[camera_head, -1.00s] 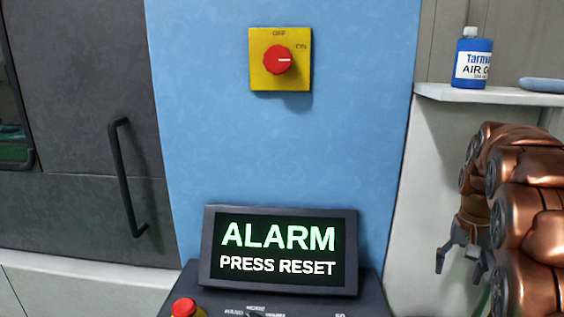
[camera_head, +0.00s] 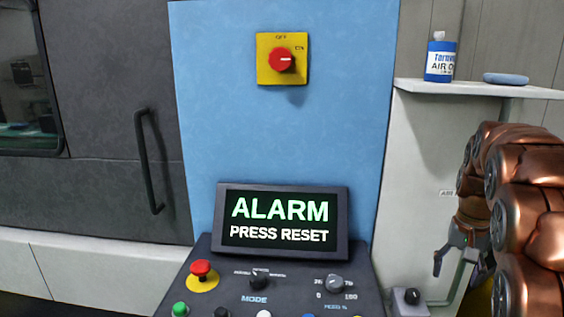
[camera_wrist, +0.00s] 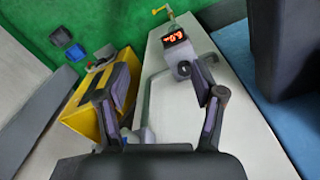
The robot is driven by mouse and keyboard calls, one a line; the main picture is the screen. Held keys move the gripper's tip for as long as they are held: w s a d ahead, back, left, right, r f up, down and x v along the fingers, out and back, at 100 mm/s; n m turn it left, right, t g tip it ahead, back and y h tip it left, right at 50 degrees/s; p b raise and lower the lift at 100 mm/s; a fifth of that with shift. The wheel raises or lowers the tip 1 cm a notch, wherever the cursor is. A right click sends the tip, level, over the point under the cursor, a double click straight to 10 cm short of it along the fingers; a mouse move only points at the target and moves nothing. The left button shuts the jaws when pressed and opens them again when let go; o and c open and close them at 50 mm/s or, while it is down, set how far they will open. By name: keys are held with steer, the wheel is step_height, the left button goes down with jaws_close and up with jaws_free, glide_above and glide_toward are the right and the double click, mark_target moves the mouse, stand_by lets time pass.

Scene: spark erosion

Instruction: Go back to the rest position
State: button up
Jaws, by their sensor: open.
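My copper-coloured arm is folded at the right of the head view, and my gripper (camera_head: 453,268) hangs below it, fingers pointing down. In the wrist view my gripper (camera_wrist: 161,85) has its two fingers apart, with nothing between them. The control panel screen (camera_head: 281,221) reads "ALARM PRESS RESET". Above it, a red rotary switch (camera_head: 281,59) on a yellow plate has its pointer towards ON.
The console has a red mushroom button (camera_head: 201,269), knobs and coloured buttons. A shelf (camera_head: 470,89) at right holds a blue bottle (camera_head: 441,60). A dark door with a handle (camera_head: 149,165) is left. The wrist view shows a small device with a red digital display (camera_wrist: 173,37) and a yellow box (camera_wrist: 88,107).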

steer(key=s+a+f+n+g, duration=0.1)
steer(key=s+a+f+n, duration=0.25)
steer(key=s+a, duration=1.4)
steer(key=s+a+f+n, duration=0.2)
steer(key=s+f+n, duration=0.15)
steer(key=s, duration=0.85)
step_height(320, 180, down, 8)
steer(key=m+b, duration=0.1)
steer(key=b, duration=0.6)
steer(key=shift+s+r+g, duration=0.15)
steer(key=shift+r+g, duration=0.05)
steer(key=shift+g, duration=0.2)
stand_by(0.3)
